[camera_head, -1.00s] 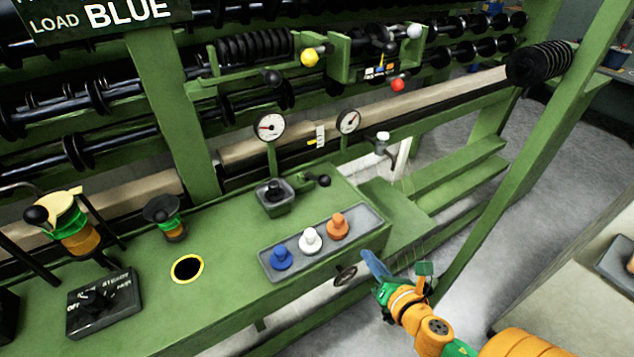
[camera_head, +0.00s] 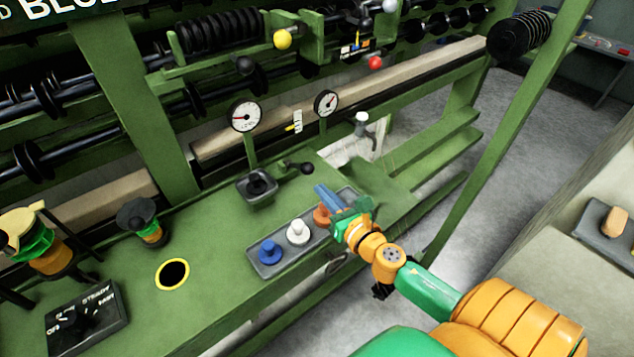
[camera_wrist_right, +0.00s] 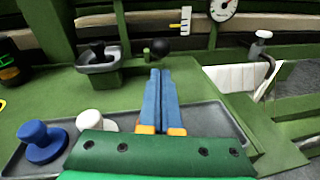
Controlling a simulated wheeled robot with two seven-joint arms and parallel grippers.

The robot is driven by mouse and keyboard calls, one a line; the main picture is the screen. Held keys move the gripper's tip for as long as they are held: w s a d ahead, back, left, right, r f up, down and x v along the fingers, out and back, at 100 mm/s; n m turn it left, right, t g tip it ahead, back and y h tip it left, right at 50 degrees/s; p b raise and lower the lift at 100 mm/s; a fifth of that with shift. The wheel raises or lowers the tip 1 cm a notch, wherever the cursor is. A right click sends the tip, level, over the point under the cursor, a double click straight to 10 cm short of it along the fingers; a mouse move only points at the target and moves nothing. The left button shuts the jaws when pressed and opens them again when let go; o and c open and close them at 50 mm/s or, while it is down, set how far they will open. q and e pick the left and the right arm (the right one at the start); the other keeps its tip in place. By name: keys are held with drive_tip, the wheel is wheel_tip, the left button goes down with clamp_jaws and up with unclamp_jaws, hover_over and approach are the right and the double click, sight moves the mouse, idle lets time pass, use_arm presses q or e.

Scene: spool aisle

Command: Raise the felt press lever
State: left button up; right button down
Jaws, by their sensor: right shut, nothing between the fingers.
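A short lever with a black ball knob (camera_head: 305,168) lies low on the green bench, beside a square black-topped socket (camera_head: 257,186). No label shows that it is the felt press lever. My left gripper is not in view.
The grey tray (camera_head: 265,268) holds a blue peg (camera_head: 270,252), a white peg (camera_head: 298,232) and an orange peg (camera_head: 321,214). Two gauges (camera_head: 244,116) stand behind the lever. A white-knobbed post (camera_head: 362,122) stands to the right. Several coloured ball knobs sit on the frame above.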

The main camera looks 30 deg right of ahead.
sight(299, 167)
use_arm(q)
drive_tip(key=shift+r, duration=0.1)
use_arm(e)
drive_tip(key=shift+w+f, duration=0.2)
drive_tip(key=shift+w, duration=1.45)
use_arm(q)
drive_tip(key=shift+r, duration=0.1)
use_arm(e)
drive_tip(key=shift+r, duration=0.1)
